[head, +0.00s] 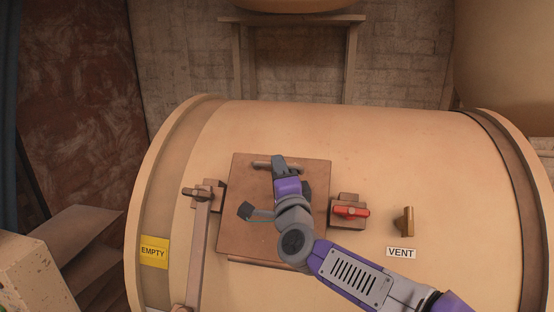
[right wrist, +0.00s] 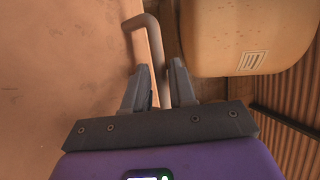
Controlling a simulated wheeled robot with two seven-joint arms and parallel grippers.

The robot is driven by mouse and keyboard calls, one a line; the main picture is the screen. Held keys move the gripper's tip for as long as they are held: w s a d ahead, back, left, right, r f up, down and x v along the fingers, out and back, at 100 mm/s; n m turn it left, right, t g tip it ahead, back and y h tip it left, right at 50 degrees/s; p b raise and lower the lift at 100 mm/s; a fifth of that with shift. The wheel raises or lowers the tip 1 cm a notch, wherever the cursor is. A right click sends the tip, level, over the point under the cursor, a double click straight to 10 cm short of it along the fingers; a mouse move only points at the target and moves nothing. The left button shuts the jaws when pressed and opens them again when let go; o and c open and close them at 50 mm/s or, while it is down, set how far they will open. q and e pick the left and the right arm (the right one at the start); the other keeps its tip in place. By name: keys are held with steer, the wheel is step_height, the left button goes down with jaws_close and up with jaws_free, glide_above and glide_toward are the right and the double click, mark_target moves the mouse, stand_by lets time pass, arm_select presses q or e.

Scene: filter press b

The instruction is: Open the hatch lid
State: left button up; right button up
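The hatch lid (head: 252,215) is a flat brown square plate on the curved front of a tan tank. It looks closed, lying along the tank surface. A bar handle (head: 262,163) runs along its upper edge. My right gripper (head: 278,164) is at this handle, its arm crossing the lid from the lower right. My arm hides the lid's right middle part. My left gripper is not in view.
A clamp with a long lever (head: 200,235) stands left of the lid. A red-handled latch (head: 350,211) is right of it. Farther right is a brass valve (head: 404,222) above a VENT label (head: 401,253). A yellow EMPTY label (head: 154,252) is at left. Steps (head: 75,240) stand lower left.

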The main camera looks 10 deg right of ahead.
steer(key=shift+x, duration=1)
steer(key=shift+c, duration=0.3)
jaws_close()
